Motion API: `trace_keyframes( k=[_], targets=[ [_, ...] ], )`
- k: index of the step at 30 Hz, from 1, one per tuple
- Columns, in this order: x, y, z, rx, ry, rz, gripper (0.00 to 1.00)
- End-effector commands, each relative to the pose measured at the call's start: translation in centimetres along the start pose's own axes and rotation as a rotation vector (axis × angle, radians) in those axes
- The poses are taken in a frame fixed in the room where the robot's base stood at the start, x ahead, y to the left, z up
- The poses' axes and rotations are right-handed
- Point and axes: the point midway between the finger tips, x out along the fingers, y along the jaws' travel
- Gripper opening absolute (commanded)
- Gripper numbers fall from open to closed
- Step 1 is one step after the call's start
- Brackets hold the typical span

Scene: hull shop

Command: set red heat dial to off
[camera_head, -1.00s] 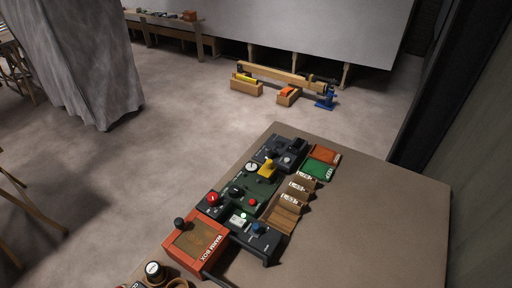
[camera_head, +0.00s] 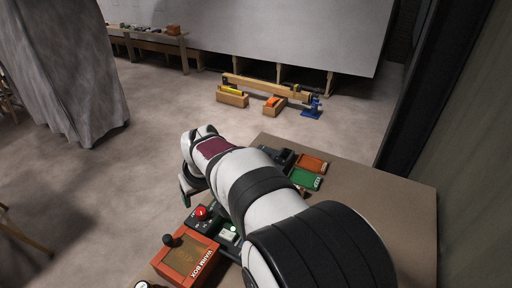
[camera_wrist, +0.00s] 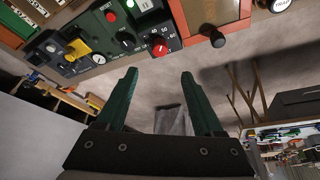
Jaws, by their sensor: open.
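The red heat dial (camera_head: 201,212) is a round red knob on a dark box near the table's left edge. In the wrist view the red dial (camera_wrist: 159,49) sits on a black face with white numbers around it; its exact setting is too small to read. My gripper (camera_wrist: 158,77) is open and empty. Its two green fingers point toward the dial, which lies between and beyond their tips, apart from them. In the head view my arm hides much of the panel row, and the fingers are mostly hidden by the wrist.
The orange warm box (camera_head: 187,257) with a black knob (camera_wrist: 217,39) stands beside the dial's box. A black knob (camera_wrist: 127,40) and a yellow lever (camera_wrist: 78,47) are on the other side. Green (camera_head: 306,179) and orange (camera_head: 312,163) trays lie behind my arm. The table's right side is clear.

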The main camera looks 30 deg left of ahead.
Motion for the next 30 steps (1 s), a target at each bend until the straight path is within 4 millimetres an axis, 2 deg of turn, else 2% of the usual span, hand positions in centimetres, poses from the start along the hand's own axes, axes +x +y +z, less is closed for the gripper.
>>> trace_keyframes(
  k=[1, 6, 12, 17, 24, 26, 30],
  targets=[
    [1.6, 0.0, 0.2, 0.000, -0.005, -0.001, 0.69],
    [6.7, 0.0, 0.2, 0.002, -0.005, 0.000, 0.69],
    [10.6, 0.0, 0.1, 0.004, -0.002, 0.000, 0.69],
    [11.8, 0.1, 0.1, 0.004, -0.001, 0.001, 0.69],
    [11.8, 0.1, 0.1, 0.005, 0.000, 0.001, 0.69],
    [11.8, 0.1, 0.1, 0.005, -0.001, 0.001, 0.60],
    [11.8, 0.1, 0.1, 0.005, -0.001, 0.001, 0.35]
  ],
)
